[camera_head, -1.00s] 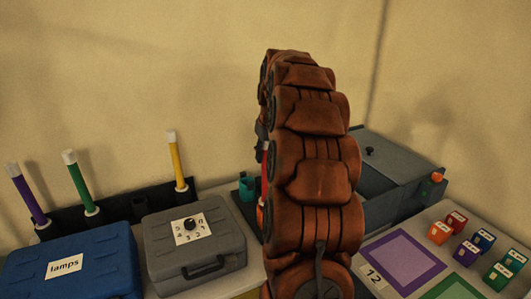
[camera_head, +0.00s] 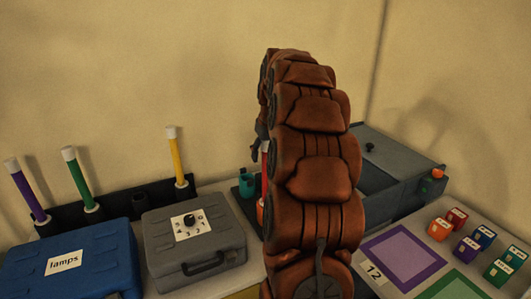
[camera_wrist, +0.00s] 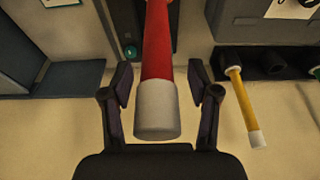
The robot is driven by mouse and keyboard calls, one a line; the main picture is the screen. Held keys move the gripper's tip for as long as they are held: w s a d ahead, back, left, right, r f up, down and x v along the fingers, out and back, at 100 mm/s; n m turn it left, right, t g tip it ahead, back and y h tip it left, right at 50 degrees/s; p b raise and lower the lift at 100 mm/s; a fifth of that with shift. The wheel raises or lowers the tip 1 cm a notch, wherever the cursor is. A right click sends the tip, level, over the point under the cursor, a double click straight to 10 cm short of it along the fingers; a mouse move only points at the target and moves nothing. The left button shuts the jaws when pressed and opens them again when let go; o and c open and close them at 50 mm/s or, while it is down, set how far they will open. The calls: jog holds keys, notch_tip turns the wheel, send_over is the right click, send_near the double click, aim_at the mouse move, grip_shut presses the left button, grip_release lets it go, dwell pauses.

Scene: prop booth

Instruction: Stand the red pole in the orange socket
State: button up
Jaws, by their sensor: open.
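The red pole (camera_head: 265,184) has a white end and shows as a thin upright strip beside my arm in the head view. Its lower end meets the orange socket (camera_head: 260,214), which is mostly hidden by my arm, so I cannot tell how deep it sits. In the wrist view the red pole (camera_wrist: 158,45) and its white end lie between the fingers of my gripper (camera_wrist: 160,92). The fingers are open, with a gap on each side of the pole. My arm hides most of the gripper in the head view.
A black rack (camera_head: 112,209) holds purple, green and yellow poles at the left. A blue "lamps" case (camera_head: 100,262) and a grey case (camera_head: 225,248) stand in front. A teal socket (camera_head: 246,187) is close by the orange one. A grey box (camera_head: 400,160) and small coloured blocks are at right.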

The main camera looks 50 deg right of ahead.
jog(key=v, duration=1.2)
dwell(0.8)
